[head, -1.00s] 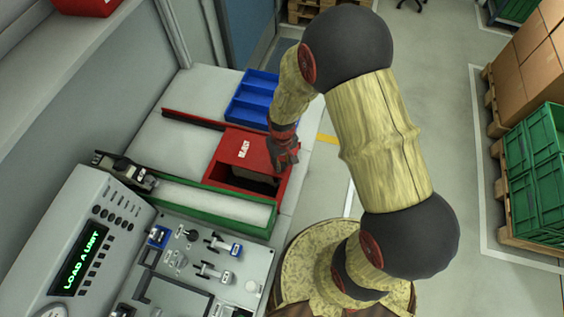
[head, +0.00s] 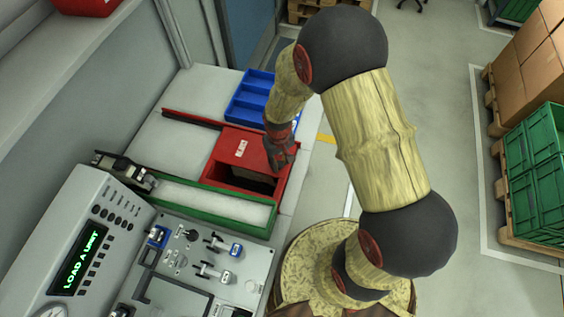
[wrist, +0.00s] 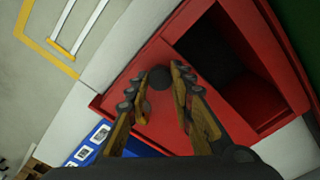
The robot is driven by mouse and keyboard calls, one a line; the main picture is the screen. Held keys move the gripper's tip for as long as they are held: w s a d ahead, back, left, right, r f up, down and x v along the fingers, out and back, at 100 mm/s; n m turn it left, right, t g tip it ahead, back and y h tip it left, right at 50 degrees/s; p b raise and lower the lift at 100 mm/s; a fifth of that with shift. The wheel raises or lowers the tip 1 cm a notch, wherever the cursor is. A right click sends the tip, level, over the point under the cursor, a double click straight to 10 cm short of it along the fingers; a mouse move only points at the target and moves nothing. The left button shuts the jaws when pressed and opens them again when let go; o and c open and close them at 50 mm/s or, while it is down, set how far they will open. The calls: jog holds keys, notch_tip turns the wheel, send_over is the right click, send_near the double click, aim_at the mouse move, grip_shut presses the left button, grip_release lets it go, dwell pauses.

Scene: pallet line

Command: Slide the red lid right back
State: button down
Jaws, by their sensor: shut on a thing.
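The red lid (head: 228,143), with a white label, covers the far part of the red box (head: 211,182). The near part of the box is open, and its dark inside shows. My gripper (head: 281,165) is at the lid's right side in the head view. In the wrist view my gripper (wrist: 159,78) has its two fingers on either side of a dark round knob (wrist: 160,80) on the lid (wrist: 160,122), shut on it. The knob is hidden behind the fingers in the head view. The dark opening lies to the right in the wrist view.
A blue divided tray (head: 250,98) stands just behind the box. A green-edged tray (head: 190,208) lies in front of it, beside the control panel (head: 205,262) with its lit screen. Green crates (head: 535,185) on a pallet stand far right across the floor.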

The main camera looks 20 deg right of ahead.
jog(key=w+a+b, duration=0.1)
jog(key=w+a, duration=0.4)
jog(key=a, duration=0.2)
jog(key=w+a+b, duration=0.1)
jog(key=w+a, duration=0.5)
jog(key=a, duration=0.2)
jog(key=w+a+b, duration=0.1)
jog(key=w+a, duration=0.4)
jog(key=a, duration=0.3)
jog(key=shift+w, duration=0.35)
jog(key=c, duration=1.6)
grip_release()
jog(key=shift+o, duration=0.3)
jog(key=shift+r, duration=0.1)
notch_tip(320, 180, up, 12)
